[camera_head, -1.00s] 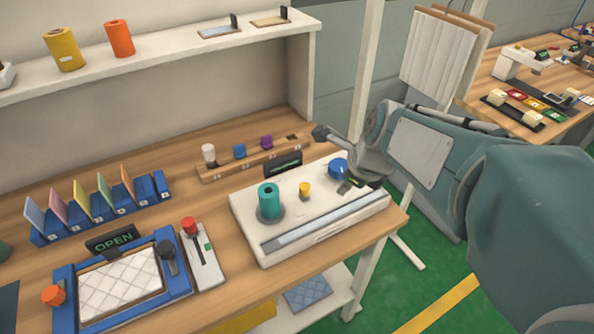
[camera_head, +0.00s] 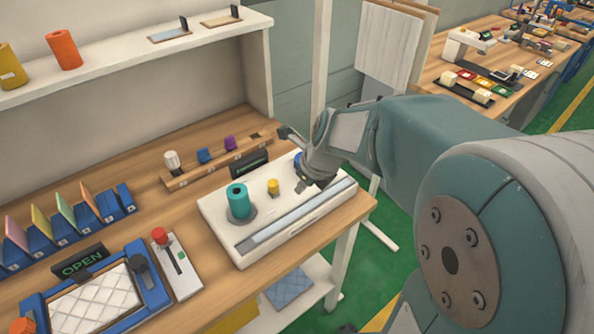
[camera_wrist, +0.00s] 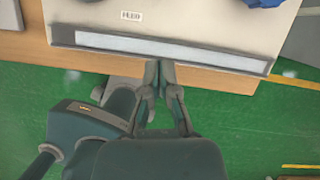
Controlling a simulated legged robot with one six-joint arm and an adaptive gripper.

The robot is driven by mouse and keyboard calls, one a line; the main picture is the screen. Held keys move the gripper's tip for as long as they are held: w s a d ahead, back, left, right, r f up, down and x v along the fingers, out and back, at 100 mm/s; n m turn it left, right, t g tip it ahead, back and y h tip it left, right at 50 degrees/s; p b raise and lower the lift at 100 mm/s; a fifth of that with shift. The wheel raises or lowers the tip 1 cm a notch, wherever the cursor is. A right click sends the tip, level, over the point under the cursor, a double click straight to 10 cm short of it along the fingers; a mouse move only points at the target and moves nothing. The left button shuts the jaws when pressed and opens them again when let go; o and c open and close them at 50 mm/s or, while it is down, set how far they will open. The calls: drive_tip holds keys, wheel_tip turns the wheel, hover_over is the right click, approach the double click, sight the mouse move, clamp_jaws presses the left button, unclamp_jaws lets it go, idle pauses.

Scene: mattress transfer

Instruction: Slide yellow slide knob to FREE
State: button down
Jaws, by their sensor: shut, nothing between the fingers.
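A white box (camera_head: 226,228) on the wooden bench carries a small yellow knob (camera_head: 273,186), a teal cylinder (camera_head: 238,200) and a blue knob (camera_head: 299,160) partly hidden by my arm. The yellow knob stands upright between the other two. My gripper (camera_head: 308,186) is over the right part of the box, right of the yellow knob. In the wrist view my gripper (camera_wrist: 160,64) has its fingertips together and empty, near the box's grey front strip (camera_wrist: 165,48). The yellow knob is out of the wrist view.
A red-knobbed slider unit (camera_head: 178,268) and a blue frame with a white quilted pad (camera_head: 95,302) under an OPEN sign (camera_head: 83,264) stand left of the box. A wooden rack (camera_head: 190,178) of small pegs lies behind. A shelf (camera_head: 130,62) hangs above.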

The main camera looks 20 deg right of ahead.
sight(277, 196)
drive_tip(key=x, duration=0.5)
drive_tip(key=shift+f, duration=0.1)
drive_tip(key=w, duration=0.1)
drive_tip(key=w+a, duration=0.1)
drive_tip(key=w, duration=0.1)
drive_tip(key=shift+a+f, duration=0.2)
drive_tip(key=shift+a, duration=0.05)
drive_tip(key=shift+w+a, duration=0.25)
drive_tip(key=shift+w, duration=0.15)
drive_tip(key=w, duration=0.2)
drive_tip(key=w+a, duration=0.1)
drive_tip(key=w, duration=0.1)
drive_tip(key=shift+w+a, duration=0.25)
drive_tip(key=shift+w, duration=0.15)
